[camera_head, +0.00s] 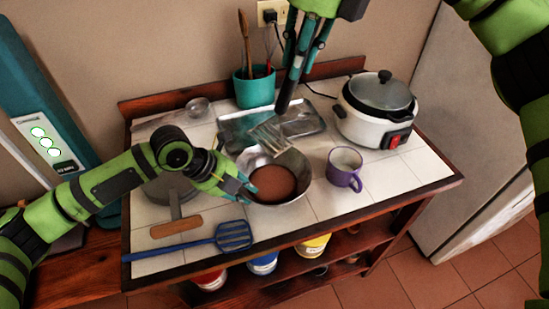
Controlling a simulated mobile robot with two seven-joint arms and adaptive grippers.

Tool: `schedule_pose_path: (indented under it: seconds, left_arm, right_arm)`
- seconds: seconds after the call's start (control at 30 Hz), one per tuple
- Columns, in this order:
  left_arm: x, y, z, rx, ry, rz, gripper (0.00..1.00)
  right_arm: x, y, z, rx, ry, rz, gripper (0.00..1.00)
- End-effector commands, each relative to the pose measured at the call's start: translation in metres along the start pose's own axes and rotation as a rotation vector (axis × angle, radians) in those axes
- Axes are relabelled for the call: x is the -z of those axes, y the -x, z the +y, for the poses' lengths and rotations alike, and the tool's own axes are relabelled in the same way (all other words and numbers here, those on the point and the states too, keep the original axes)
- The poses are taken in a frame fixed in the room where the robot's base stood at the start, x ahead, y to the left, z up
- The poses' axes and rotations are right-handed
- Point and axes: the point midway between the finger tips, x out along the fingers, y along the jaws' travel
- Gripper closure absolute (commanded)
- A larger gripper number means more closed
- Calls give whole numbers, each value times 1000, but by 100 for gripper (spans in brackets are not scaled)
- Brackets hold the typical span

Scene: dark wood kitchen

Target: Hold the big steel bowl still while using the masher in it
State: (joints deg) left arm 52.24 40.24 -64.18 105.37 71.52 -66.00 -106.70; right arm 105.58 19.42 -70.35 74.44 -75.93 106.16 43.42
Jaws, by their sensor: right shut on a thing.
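The big steel bowl (300,160) stands on the white tiled counter with brown contents (273,184) in it. My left gripper (244,193) is at the bowl's left rim; its fingers are small and partly blend with the rim, so its grip is unclear. My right gripper (297,62) comes from above, shut on the dark handle of the masher (270,136). The masher hangs tilted, its metal head over the bowl's back edge and above the contents.
A purple mug (344,170) stands close right of the bowl. A white cooker (376,110), metal tray (232,130) and teal utensil pot (254,88) are behind. A blue spatula (234,236) and a wooden-handled tool (177,226) lie at front left. The right front counter is clear.

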Motion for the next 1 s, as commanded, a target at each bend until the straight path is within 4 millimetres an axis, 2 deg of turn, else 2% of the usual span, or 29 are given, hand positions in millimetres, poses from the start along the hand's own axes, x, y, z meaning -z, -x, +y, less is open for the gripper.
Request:
schedule_pose_path:
  seconds: [0.3, 0.43, 0.57, 0.8, 1.0]
  left_arm:
    - [0, 0, 0, 0, 0, 0, 65]
    - [-1, 8, 0, 0, -1, -3, 65]
    - [-1, 30, 0, 0, -1, -5, 65]
    - [-1, 82, 0, 1, -1, -5, 65]
    - [0, 111, 0, 0, 0, -2, 65]
  right_arm:
    - [0, 0, 0, 0, 0, 0, 100]
    - [0, 0, 0, 0, 0, 0, 100]
    - [0, 0, 0, 0, 0, 0, 100]
    - [0, 0, 0, 0, 0, 0, 100]
    - [0, 0, 0, 0, 0, 0, 100]
